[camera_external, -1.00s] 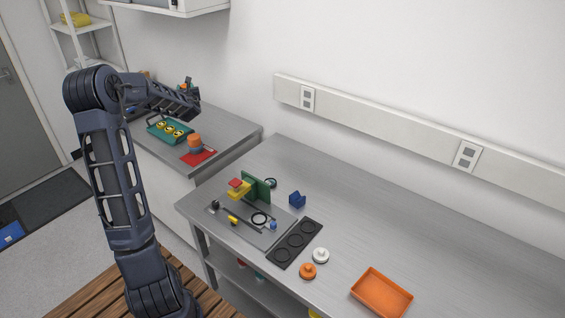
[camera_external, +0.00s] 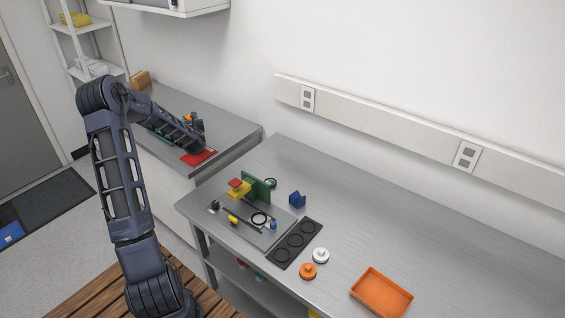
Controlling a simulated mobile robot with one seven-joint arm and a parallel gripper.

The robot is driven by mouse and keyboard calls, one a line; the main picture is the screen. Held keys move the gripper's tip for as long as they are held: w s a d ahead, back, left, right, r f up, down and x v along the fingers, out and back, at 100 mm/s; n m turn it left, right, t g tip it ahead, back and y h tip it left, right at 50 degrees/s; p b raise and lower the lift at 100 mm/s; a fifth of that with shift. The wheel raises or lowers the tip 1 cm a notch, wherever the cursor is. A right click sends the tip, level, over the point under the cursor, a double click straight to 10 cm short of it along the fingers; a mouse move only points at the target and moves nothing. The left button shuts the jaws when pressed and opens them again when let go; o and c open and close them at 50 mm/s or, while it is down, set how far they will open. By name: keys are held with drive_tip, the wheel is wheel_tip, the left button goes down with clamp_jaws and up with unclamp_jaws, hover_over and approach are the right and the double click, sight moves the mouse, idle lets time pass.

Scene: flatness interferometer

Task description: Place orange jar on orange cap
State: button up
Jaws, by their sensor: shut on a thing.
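The orange cap (camera_external: 308,271) is a small round disc with a raised knob, lying on the near metal bench in front of the white cap (camera_external: 321,256). My gripper (camera_external: 196,140) is at the far counter, low over the red mat (camera_external: 199,158). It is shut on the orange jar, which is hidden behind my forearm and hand. The fingertips are hidden too, and I cannot tell whether the jar still touches the mat.
A black strip with three round recesses (camera_external: 295,242) lies left of the caps. Behind it is a grey plate (camera_external: 262,238) with a green upright block (camera_external: 257,189) and small parts. The bench's right is clear.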

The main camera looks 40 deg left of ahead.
drive_tip(key=shift+f, duration=1.95)
drive_tip(key=shift+f, duration=0.1)
drive_tip(key=o, duration=1)
drive_tip(key=v, duration=1.2)
